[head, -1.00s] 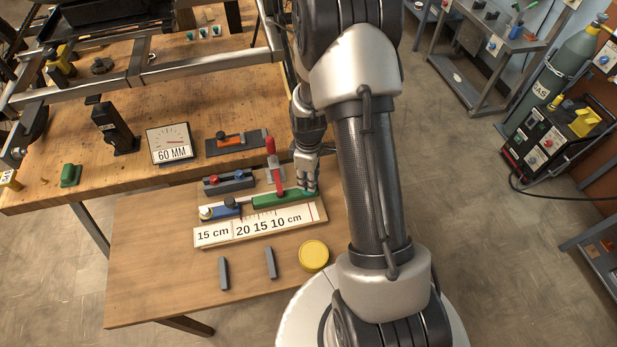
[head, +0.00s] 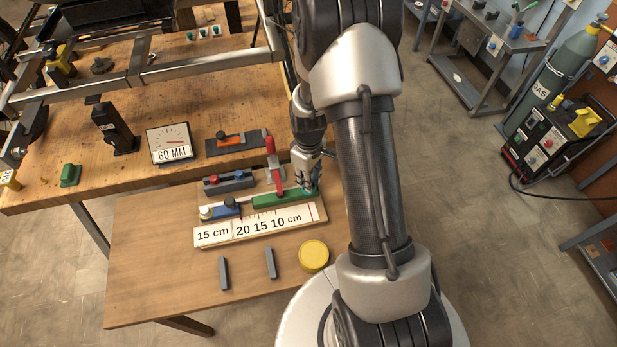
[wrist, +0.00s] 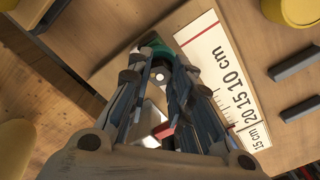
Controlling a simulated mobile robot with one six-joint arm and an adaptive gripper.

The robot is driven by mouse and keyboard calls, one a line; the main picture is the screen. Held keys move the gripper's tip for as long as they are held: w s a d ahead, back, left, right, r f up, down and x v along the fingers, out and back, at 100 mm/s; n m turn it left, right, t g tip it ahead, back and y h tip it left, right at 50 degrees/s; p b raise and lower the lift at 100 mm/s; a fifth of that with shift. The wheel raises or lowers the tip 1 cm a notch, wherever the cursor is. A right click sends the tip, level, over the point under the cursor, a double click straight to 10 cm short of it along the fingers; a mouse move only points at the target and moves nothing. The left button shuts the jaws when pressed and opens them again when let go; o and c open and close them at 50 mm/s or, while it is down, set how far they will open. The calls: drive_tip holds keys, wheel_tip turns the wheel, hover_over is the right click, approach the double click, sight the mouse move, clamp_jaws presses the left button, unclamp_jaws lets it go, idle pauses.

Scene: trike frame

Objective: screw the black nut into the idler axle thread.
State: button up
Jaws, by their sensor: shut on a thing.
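My gripper (head: 308,187) points down at the right end of the green block (head: 275,201) on the measuring fixture. In the wrist view its fingers (wrist: 158,82) are closed around a small part (wrist: 159,75) with a bright round centre, close to the green end (wrist: 153,43). The fingers hide most of this part, so I cannot tell whether it is the black nut or how it sits on a thread. No idler axle thread shows clearly. A red toggle clamp (head: 270,150) stands upright by the green block.
The scale board (head: 262,226) lies before the green block, with a blue block (head: 222,210) at its left. Two grey bars (head: 270,263) and a yellow round lid (head: 314,254) lie in front. The metal frame (head: 130,78) stands on the rear bench.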

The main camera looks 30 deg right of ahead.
drive_tip(key=shift+m, duration=0.7)
drive_tip(key=shift+m, duration=0.5)
drive_tip(key=o, duration=0.9)
wheel_tip(320, 180, up, 12)
